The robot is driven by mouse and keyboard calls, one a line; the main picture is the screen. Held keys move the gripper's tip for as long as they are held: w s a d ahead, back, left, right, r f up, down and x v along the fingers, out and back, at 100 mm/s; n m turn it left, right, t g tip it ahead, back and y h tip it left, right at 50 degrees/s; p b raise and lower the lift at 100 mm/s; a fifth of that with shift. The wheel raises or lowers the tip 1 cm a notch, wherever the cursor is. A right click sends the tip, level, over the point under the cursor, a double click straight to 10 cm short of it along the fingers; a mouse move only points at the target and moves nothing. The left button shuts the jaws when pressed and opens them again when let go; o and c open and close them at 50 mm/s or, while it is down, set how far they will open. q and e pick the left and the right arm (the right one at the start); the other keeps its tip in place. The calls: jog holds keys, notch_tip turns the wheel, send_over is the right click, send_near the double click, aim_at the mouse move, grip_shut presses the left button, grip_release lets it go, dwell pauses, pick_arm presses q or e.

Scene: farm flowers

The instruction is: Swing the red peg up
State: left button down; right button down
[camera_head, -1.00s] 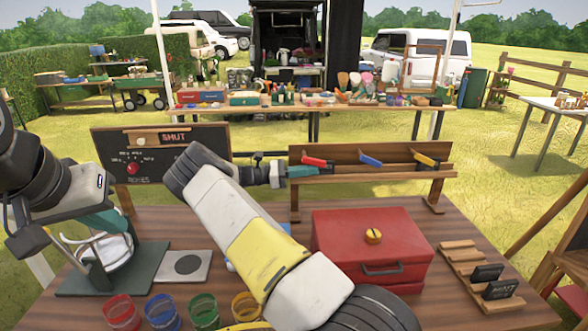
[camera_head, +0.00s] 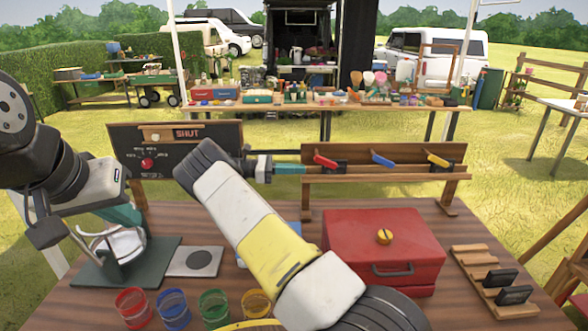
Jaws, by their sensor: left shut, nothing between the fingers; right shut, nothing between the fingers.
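The red peg (camera_head: 325,161) is on the left part of a wooden rack (camera_head: 350,153). It slants down to the right, with its coloured end at upper left and a dark block at its lower right end. A blue peg (camera_head: 383,159) and a yellow peg (camera_head: 438,160) sit to its right at a similar slant. My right gripper (camera_head: 303,168) is shut and empty, just left of and slightly below the red peg, apparently apart from it. My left gripper (camera_head: 132,214) is at the far left by a white round object on a dark stand; its fingertips are hard to make out.
A chalkboard panel (camera_head: 180,150) marked SHUT stands left of the rack. Several coloured glasses (camera_head: 173,308) line the front left. A wooden holder (camera_head: 488,278) with dark blocks is at right.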

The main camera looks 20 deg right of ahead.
jog(key=shift+w+a+r+t+y, duration=0.15)
jog(key=shift+a+r+y, duration=0.2)
jog(key=shift+a+y, duration=0.15)
jog(key=shift+w+a+r+t+y, duration=0.1)
jog(key=shift+a+r+t+y, duration=0.05)
jog(key=shift+a+r+y, duration=0.25)
jog(key=x, duration=1)
jog(key=shift+d+r+h, duration=0.15)
jog(key=shift+d+h, duration=0.1)
jog(key=shift+h, duration=0.55)
jog(key=v, duration=0.7)
jog(key=shift+a, duration=0.4)
